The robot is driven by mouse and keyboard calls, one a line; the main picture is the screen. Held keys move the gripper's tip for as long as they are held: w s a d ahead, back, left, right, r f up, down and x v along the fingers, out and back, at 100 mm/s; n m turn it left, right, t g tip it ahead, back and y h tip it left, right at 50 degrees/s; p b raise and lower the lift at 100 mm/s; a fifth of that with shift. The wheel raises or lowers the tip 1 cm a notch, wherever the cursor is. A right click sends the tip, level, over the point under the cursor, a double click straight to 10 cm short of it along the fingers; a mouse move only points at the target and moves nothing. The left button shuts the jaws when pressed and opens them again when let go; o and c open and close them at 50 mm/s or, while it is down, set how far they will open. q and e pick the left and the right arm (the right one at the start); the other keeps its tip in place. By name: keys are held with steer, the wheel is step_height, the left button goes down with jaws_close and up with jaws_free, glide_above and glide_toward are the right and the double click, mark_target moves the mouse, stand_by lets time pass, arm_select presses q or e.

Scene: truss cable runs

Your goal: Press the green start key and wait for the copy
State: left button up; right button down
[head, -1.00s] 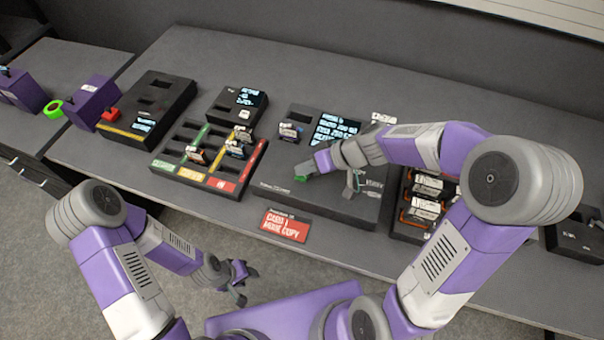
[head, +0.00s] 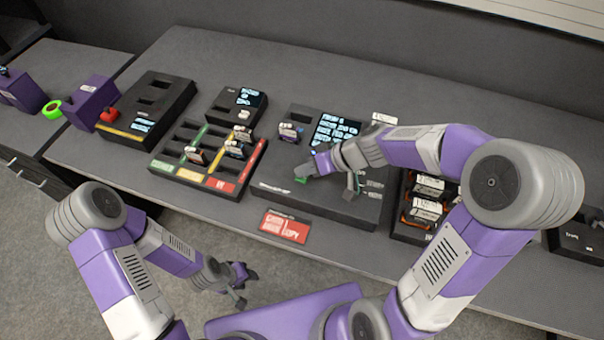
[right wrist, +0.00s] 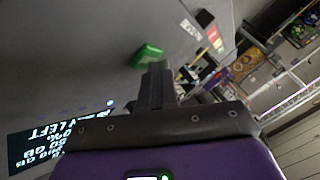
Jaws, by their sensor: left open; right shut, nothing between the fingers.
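The dark copier box (head: 268,183) sits at the middle of the desk, with a lit text screen (head: 335,130). Its green start key (head: 300,181) is near the box's front, partly covered by my right gripper. My right gripper (head: 304,172) is shut and empty, its fingertips at the key. In the right wrist view the green key (right wrist: 147,55) shows just beyond the shut fingers (right wrist: 157,82); I cannot tell whether they touch or press it. My left gripper (head: 238,283) is open and empty, in front of the desk.
A card rack (head: 163,167) with green, yellow and red strips holds several cards left of the copier. A red sign (head: 285,226) lies at the desk's front edge. A tray of cards (head: 408,230) is right of the copier.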

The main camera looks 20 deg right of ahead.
steer(key=shift+r+p, duration=0.55)
steer(key=shift+r, duration=0.35)
steer(key=shift+r, duration=0.1)
step_height(320, 180, up, 5)
steer(key=p, duration=0.3)
stand_by(0.6)
